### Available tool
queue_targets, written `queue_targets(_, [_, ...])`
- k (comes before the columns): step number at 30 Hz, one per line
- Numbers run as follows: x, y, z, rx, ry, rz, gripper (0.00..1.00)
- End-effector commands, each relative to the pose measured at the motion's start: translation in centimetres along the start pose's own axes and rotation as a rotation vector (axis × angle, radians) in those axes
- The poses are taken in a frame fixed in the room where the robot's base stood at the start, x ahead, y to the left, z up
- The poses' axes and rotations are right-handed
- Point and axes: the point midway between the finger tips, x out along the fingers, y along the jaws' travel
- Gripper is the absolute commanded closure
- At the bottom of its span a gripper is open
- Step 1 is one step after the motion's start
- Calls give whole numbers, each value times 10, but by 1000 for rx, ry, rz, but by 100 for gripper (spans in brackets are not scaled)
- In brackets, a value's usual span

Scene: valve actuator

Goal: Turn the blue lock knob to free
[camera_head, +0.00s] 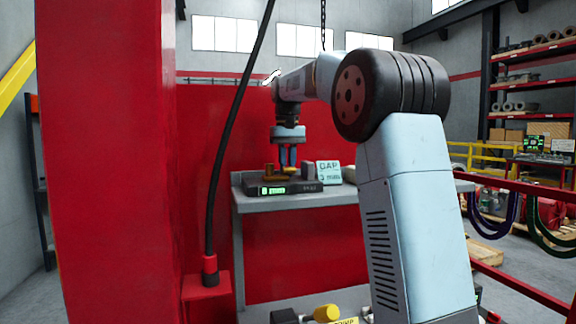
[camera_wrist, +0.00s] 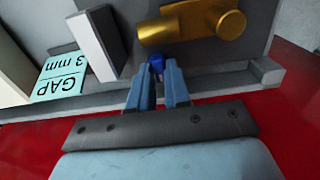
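The blue lock knob (camera_wrist: 156,61) shows in the wrist view at my fingertips, partly covered by them. It sits beside a brass cylinder (camera_wrist: 190,26) on a grey surface. In the head view my gripper (camera_head: 288,163) points straight down over the dark device (camera_head: 285,188) on the bench. The knob cannot be made out there.
A "GAP 3 mm" card (camera_head: 328,172) and a grey block (camera_head: 308,171) stand right of my gripper in the head view. The device has a green display (camera_head: 273,190) and rests on a grey bench (camera_head: 300,201). A red pillar (camera_head: 105,160) and black cable (camera_head: 232,130) are at left.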

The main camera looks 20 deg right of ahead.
Motion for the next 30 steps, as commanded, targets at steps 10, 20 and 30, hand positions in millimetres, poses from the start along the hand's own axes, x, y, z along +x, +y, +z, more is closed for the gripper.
queue_targets(10, [0,0,0,0,-4,0,76])
queue_targets(20, [-42,0,-1,0,-2,0,76])
queue_targets(30, [-98,0,-2,0,-2,0,76])
